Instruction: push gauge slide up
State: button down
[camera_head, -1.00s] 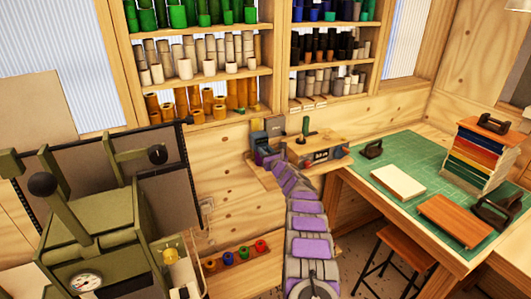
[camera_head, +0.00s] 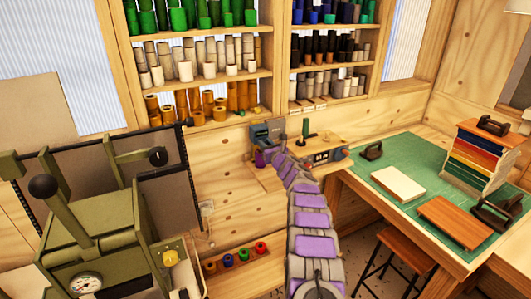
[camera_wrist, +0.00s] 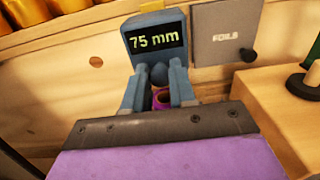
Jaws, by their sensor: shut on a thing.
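The gauge (camera_wrist: 150,21) is a blue-grey unit with a dark display reading "75 mm". In the wrist view it stands straight ahead; it also shows on the bench in the head view (camera_head: 265,131). A dark round knob (camera_wrist: 158,75) sits below the display, likely the slide. A small purple foil roll (camera_wrist: 160,98) shows its open end between two blue-grey uprights. My gripper (camera_wrist: 158,96) is shut at the foil roll, right in front of the gauge. The dark plate and purple cover of my wrist hide the lower part of the grip.
A wooden block with a green-handled post (camera_head: 305,128) is also to the right. Shelves of rolls (camera_head: 205,55) are behind. The green cutting mat (camera_head: 410,168) is at right; an olive press (camera_head: 90,225) stands at left.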

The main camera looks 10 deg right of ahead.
jog(key=shift+r, duration=0.55)
jog(key=c, duration=0.9)
grip_release()
jog(key=shift+c, duration=0.2)
jog(key=shift+s+d, duration=0.2)
jog(key=shift+s, duration=0.25)
jog(key=shift+s+d+f, duration=0.1)
jog(key=shift+s, duration=0.3)
jog(key=v, duration=1.5)
jog(key=shift+s, duration=0.2)
jog(key=shift+d, duration=0.1)
